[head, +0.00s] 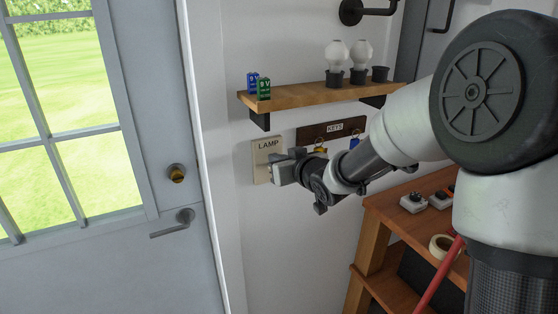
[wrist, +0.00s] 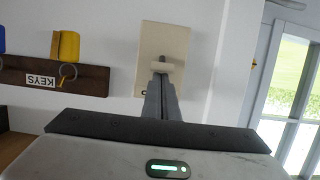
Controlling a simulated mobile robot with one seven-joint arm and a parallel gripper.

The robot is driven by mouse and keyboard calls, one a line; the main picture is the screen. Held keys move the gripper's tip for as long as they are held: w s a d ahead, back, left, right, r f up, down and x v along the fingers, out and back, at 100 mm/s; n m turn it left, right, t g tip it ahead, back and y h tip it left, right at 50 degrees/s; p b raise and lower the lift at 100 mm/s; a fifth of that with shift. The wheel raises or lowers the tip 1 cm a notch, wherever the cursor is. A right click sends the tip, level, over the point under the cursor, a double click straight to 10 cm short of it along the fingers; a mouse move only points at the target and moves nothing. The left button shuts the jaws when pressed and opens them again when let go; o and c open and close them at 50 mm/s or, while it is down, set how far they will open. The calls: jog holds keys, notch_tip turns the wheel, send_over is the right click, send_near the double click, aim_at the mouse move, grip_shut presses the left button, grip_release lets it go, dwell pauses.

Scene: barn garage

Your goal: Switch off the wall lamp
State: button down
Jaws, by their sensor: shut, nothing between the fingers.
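The beige switch plate marked LAMP (head: 264,147) is on the white wall beside the door. It also shows in the wrist view (wrist: 164,36), where the picture is upside down. A pale switch piece (wrist: 174,69) stands out from the plate at the fingertips. My gripper (head: 271,168) is shut and empty, with its tips at the plate. In the wrist view the closed fingers (wrist: 160,84) overlap the switch piece; I cannot tell whether they touch it. A black wall fixture (head: 351,11) is cut off at the top; whether it is lit cannot be seen.
A wooden shelf (head: 290,97) above the plate holds two bulbs (head: 336,55) and small blue and green boxes (head: 264,88). The KEYS rack (head: 312,133) hangs right of the plate. A wooden workbench (head: 388,207) stands lower right. The grey door (head: 120,270) is left.

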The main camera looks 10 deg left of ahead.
jog(key=shift+f+b, duration=0.15)
jog(key=shift+b, duration=0.15)
jog(key=b, duration=0.2)
jog(key=shift+s+d+f+t+b, duration=0.1)
jog(key=shift+d+f+t+b, duration=0.1)
jog(key=shift+t+b, duration=0.1)
